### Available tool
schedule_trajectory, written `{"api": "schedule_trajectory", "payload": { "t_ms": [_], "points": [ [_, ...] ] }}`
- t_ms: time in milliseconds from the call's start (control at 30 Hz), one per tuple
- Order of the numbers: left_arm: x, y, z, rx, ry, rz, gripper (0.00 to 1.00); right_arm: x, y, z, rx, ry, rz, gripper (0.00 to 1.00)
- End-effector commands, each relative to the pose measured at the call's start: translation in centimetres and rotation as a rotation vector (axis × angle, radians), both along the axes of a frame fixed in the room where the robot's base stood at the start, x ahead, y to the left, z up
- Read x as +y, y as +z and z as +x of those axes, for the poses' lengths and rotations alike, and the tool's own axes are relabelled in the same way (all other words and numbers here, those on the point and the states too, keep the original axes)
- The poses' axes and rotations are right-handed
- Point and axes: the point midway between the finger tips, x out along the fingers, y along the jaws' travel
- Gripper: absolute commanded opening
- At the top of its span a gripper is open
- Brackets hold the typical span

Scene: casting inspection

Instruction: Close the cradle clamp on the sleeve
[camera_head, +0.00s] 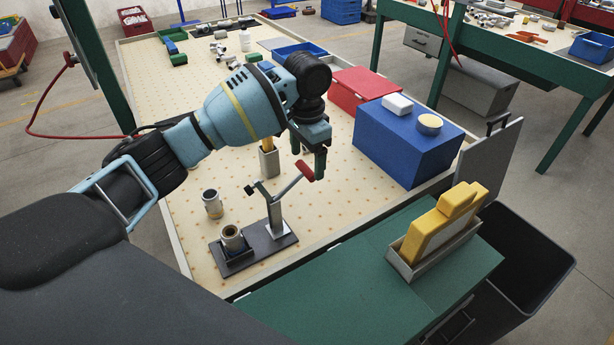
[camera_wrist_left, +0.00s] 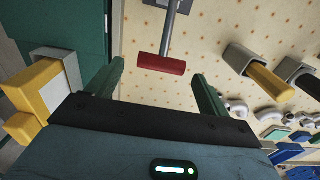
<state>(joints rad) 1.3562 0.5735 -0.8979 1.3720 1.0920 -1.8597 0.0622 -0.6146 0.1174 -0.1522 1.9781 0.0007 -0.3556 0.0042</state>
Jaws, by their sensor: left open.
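The cradle clamp has a dark base plate (camera_head: 284,243) and an upright grey post (camera_head: 276,213). Its lever slants up to the right and ends in a red handle (camera_head: 305,170). A metal sleeve (camera_head: 232,238) stands upright in the cradle at the left end of the plate. My left gripper (camera_head: 308,160) is open, its fingers pointing down at the red handle. In the left wrist view the red handle (camera_wrist_left: 161,65) lies between the two open fingertips (camera_wrist_left: 158,72), with a gap on each side. The sleeve is out of that view. My right gripper is not in view.
A second sleeve (camera_head: 212,204) stands on the pegboard table behind the cradle. A grey holder (camera_head: 269,161) with a yellow handle stands behind the clamp. A blue box (camera_head: 405,145) and a red box (camera_head: 364,85) are to the right. A yellow-filled tray (camera_head: 437,245) sits at the front right.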

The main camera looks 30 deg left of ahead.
Motion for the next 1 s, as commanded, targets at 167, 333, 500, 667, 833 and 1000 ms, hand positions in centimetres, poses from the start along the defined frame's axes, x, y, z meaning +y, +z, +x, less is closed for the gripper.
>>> {"api": "schedule_trajectory", "payload": {
  "t_ms": [167, 333, 500, 667, 833, 1000],
  "points": [
    [0.1, -2.8, -0.1, 0.006, 0.001, 0.001, 0.8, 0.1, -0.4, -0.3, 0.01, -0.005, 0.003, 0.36],
    [0.1, -5.3, -0.1, 0.005, 0.001, 0.002, 0.8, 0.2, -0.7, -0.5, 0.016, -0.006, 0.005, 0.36],
    [0.1, -6.7, 0.0, 0.002, 0.001, 0.002, 0.8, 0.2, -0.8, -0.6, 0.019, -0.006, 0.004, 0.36],
    [0.1, -7.1, 0.0, -0.001, 0.001, 0.001, 0.8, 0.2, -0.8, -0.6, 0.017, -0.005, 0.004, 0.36],
    [0.1, -7.1, 0.0, -0.001, 0.001, 0.001, 0.8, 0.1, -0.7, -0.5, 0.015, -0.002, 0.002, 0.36],
    [0.1, -7.1, 0.0, -0.001, 0.001, 0.001, 0.62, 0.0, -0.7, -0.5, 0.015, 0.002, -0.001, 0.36]
  ]
}}
